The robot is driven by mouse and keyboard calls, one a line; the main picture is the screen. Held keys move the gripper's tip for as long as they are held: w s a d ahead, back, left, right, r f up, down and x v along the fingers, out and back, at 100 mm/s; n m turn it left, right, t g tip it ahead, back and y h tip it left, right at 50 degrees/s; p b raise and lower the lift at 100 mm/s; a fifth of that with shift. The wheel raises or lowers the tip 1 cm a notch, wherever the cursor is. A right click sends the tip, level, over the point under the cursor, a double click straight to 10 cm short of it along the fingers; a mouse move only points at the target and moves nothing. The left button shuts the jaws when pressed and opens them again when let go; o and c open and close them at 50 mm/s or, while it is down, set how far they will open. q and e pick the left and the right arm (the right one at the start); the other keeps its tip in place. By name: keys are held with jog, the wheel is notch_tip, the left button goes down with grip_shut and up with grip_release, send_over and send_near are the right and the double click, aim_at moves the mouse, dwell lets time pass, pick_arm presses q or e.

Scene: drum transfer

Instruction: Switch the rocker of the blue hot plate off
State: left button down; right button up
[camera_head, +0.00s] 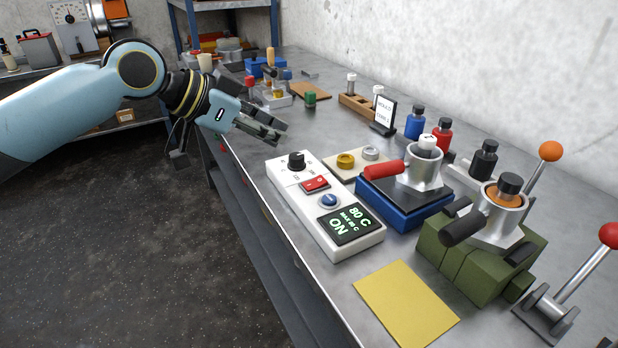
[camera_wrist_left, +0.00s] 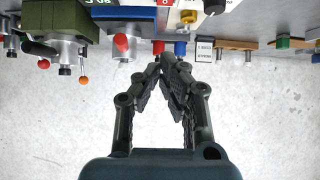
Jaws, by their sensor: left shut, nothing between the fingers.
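The blue hot plate (camera_head: 402,210) stands on the steel bench with a metal pot with a red handle (camera_head: 385,170) on its dark top. In front of it lies a white control box (camera_head: 345,246) with a black knob (camera_head: 296,160), a red rocker (camera_head: 314,184), a blue round dial (camera_head: 329,201) and a lit display (camera_head: 350,224) reading 80 C and ON. My left gripper (camera_head: 279,133) is shut and empty, above the bench beyond the knob end of the box, apart from the rocker. Its closed fingers show in the left wrist view (camera_wrist_left: 168,62). My right gripper is not in view.
A green block device (camera_head: 474,262) with another pot and a yellow sheet (camera_head: 406,303) are at the right. Blue (camera_head: 415,123) and red (camera_head: 442,136) bottles and a small sign (camera_head: 384,115) stand behind. A tray with yellow and grey pieces (camera_head: 340,168) lies beside the box.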

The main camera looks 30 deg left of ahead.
pick_arm(q)
send_over(317, 183)
notch_tip(317, 183, down, 6)
jog(key=shift+s+f, duration=0.15)
notch_tip(317, 183, down, 3)
jog(key=shift+r, duration=0.2)
jog(key=shift+f, duration=0.6)
